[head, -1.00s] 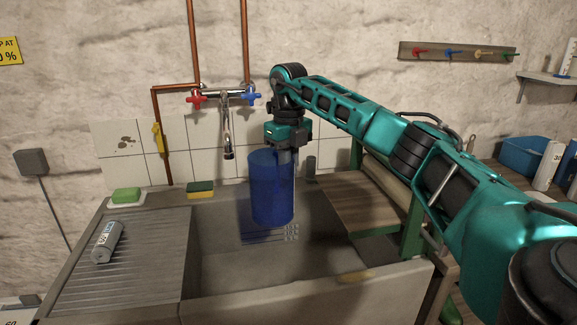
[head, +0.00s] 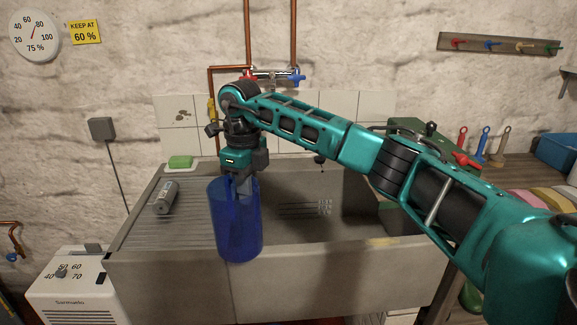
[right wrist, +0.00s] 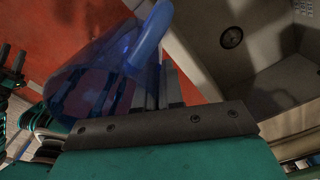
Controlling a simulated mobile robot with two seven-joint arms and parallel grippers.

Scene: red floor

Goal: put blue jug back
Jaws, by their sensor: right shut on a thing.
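The blue jug (head: 236,228) is a translucent blue cylinder hanging upright below my right gripper (head: 240,184) in the head view. My right gripper is shut on the jug at its upper part. The jug appears in front of the sink's front edge and the ribbed drainboard. In the right wrist view the jug (right wrist: 95,85) fills the upper left, with its handle at the fingers (right wrist: 168,90). The red floor shows behind it. My left gripper is not in view.
The grey sink (head: 330,262) has a drainboard on its left with a grey bottle (head: 165,197) and green soap (head: 180,162). A white appliance (head: 75,290) with a dial stands on the floor at left. A wooden counter (head: 520,180) lies to the right.

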